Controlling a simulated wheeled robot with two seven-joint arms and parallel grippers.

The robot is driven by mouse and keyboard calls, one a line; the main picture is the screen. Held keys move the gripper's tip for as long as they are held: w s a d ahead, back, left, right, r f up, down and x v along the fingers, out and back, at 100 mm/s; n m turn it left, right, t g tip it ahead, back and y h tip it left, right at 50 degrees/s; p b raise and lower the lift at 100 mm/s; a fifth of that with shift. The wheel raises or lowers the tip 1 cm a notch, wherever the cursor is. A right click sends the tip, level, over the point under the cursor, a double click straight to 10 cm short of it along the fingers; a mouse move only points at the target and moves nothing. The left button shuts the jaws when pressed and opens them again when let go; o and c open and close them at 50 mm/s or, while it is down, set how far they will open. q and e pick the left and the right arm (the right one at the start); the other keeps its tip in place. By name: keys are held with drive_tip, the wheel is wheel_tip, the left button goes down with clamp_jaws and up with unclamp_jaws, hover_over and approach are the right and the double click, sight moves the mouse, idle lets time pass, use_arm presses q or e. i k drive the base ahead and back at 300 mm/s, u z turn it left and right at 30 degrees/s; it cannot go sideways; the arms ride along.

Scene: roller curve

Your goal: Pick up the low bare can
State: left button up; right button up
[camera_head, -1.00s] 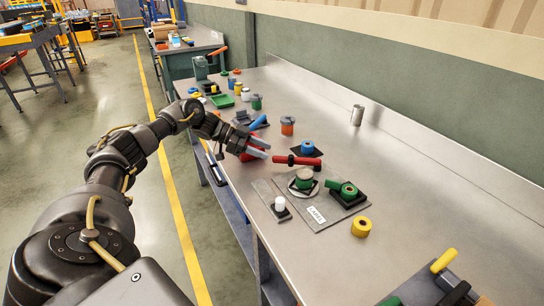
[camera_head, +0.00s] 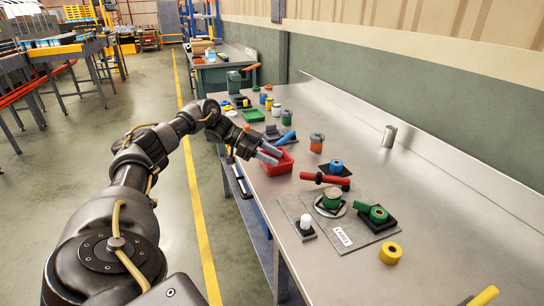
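A bare silver can (camera_head: 389,136) stands upright towards the back of the steel bench, apart from other things. It is the only bare metal can I can make out. My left gripper (camera_head: 269,154) is over the bench's front side, by a red tray (camera_head: 280,164), well to the left of the can. Its two fingers are apart, with nothing seen between them. My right gripper is out of view.
Bare surface surrounds the can. A raised ledge runs behind it.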

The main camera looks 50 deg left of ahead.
sight(332, 198)
drive_tip(key=k, duration=1)
